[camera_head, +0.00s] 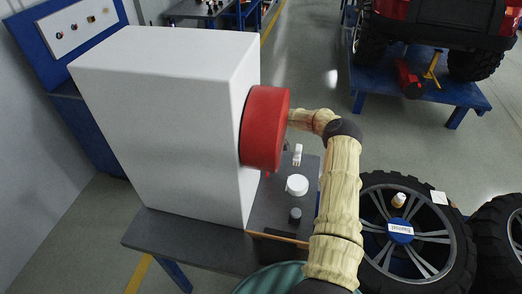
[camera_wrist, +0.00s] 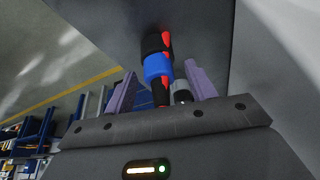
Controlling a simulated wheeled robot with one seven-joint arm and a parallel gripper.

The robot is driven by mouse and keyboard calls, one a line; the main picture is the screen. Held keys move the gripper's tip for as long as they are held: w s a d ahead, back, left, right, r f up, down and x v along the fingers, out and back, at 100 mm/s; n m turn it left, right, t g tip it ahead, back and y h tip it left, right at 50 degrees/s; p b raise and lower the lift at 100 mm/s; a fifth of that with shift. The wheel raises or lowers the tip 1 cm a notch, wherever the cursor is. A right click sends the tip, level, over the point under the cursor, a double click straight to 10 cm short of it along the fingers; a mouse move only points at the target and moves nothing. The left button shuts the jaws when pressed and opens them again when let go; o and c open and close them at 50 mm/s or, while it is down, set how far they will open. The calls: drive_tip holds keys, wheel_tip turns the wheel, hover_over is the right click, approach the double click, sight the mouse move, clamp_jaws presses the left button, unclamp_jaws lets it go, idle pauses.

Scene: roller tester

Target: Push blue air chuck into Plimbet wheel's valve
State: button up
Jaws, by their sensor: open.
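In the wrist view my gripper (camera_wrist: 162,85) has its two purple fingers spread apart. A blue-banded piece with black ends and red parts, likely the blue air chuck (camera_wrist: 157,68), shows beyond and between the fingers; I cannot tell whether it touches them. In the head view my arm reaches behind a red drum (camera_head: 265,127), so the gripper and chuck are hidden there. A wheel (camera_head: 446,232) with a black tyre and silver spokes lies at the lower right. Its blue hub cap has a white label too small to read surely. I cannot make out its valve.
A white cabinet (camera_head: 160,110) stands on a dark bench (camera_head: 190,240) and carries the drum. Small white and grey items sit on the bench beside it. Another tyre (camera_head: 503,240) is at the right edge. A red vehicle (camera_head: 450,25) stands on a blue platform (camera_head: 450,92) behind.

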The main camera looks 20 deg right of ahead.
drive_tip(key=shift+c, duration=0.3)
drive_tip(key=c, duration=1.1)
drive_tip(key=shift+o, duration=0.2)
drive_tip(key=shift+r, duration=0.1)
drive_tip(key=r+p, duration=0.4)
drive_tip(key=r, duration=0.5)
drive_tip(key=shift+d, duration=0.2)
drive_tip(key=shift+a+r, duration=0.25)
drive_tip(key=shift+r, duration=0.2)
